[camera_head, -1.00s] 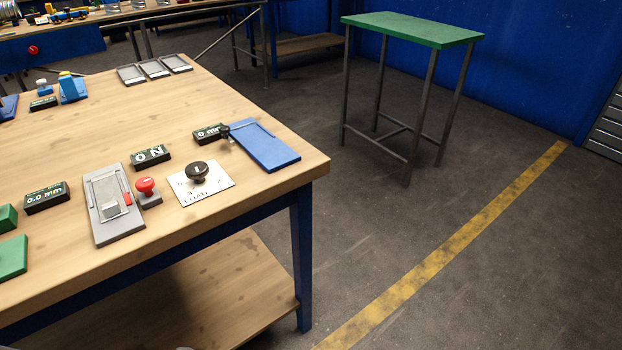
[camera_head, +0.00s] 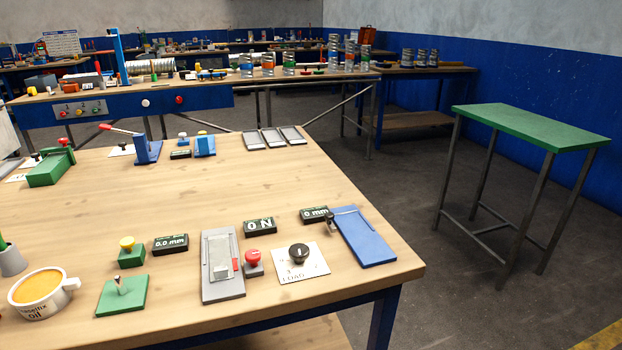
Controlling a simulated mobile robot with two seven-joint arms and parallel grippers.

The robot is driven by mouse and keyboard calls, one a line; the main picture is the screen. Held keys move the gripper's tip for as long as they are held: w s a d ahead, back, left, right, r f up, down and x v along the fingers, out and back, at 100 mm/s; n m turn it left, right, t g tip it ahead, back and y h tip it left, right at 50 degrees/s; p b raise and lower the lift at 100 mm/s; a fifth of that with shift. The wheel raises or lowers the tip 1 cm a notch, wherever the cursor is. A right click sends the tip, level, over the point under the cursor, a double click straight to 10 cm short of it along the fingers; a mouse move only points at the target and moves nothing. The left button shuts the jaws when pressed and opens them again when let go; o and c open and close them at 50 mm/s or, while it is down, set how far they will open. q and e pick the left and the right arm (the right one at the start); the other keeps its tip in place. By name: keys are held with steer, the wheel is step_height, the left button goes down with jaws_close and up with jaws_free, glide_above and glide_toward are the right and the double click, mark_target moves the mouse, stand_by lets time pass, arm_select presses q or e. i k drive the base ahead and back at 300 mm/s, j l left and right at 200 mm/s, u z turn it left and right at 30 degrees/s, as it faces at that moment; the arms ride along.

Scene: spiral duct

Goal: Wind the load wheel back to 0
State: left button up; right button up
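The load wheel is a black round knob (camera_head: 299,253) on a white plate (camera_head: 316,266) lettered LOAD, near the right front of the wooden table. A white mark shows on its top; the scale around it is too small to read. A small display reading "0 N" (camera_head: 259,226) stands behind it to the left. A red mushroom button (camera_head: 253,259) on a grey base is just left of the plate. Neither of my grippers is in view, and nothing touches the wheel.
Left of the wheel are a grey plate device (camera_head: 221,270), a "0.0 mm" display (camera_head: 170,244) and an oil cup (camera_head: 40,292). A blue plate (camera_head: 366,238) and a "0 mm" display (camera_head: 315,214) are to its right. A green-topped stand (camera_head: 532,128) is beyond; the middle tabletop is clear.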

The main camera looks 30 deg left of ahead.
mark_target(298, 251)
steer(key=u, duration=1)
